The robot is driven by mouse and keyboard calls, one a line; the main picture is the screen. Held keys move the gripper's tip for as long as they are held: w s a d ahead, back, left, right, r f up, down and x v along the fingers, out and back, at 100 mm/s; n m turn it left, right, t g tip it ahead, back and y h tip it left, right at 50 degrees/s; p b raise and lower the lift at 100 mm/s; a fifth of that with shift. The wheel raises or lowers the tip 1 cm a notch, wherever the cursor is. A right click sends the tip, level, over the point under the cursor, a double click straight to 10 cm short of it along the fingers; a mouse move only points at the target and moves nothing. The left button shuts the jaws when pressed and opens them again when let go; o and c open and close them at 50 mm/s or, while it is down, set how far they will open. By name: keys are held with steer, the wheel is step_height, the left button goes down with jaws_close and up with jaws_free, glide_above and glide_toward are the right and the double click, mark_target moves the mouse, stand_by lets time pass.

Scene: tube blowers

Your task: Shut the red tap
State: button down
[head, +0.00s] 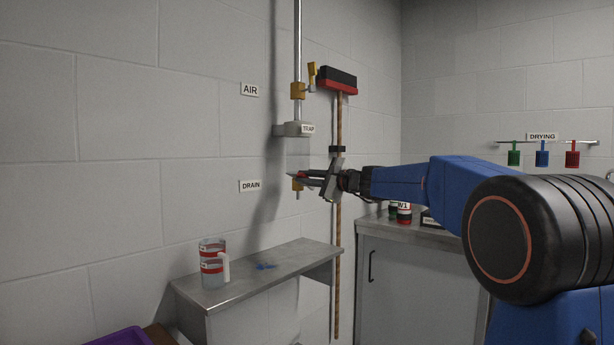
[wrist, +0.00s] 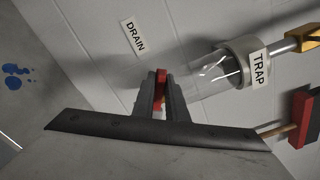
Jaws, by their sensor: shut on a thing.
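The red tap handle (wrist: 160,88) shows between my fingers in the wrist view. It is at the drain below the clear trap bowl (head: 298,150), next to the DRAIN label (head: 250,186). My gripper (head: 300,176) is shut on this handle, with a finger on each side of it. In the head view only a bit of red shows at the fingertips. The brass drain valve body (head: 297,187) is partly hidden by my gripper. The handle's exact angle is hard to tell.
A jug with red bands (head: 213,265) stands on the steel shelf (head: 240,283) below, near a blue spill (head: 265,266). A yellow-handled valve (head: 311,72) sits above on the pipe. A broom (head: 338,120) hangs close behind my gripper. Coloured tags hang under DRYING (head: 541,136).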

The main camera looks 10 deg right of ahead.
steer(key=shift+s+a+f+n, duration=0.15)
steer(key=shift+f+n, duration=0.45)
steer(key=shift+n, duration=0.45)
steer(key=shift+s+a+f+n, duration=0.15)
steer(key=shift+f+n, duration=0.45)
steer(key=shift+n, duration=0.5)
steer(key=shift+a+f+n, duration=0.15)
steer(key=shift+f+n, duration=0.45)
steer(key=shift+n, duration=0.45)
steer(key=shift+f, duration=0.1)
steer(key=c, duration=1.8)
jaws_free()
steer(key=shift+c, duration=0.2)
steer(key=v, duration=1.7)
steer(key=shift+s+d, duration=0.15)
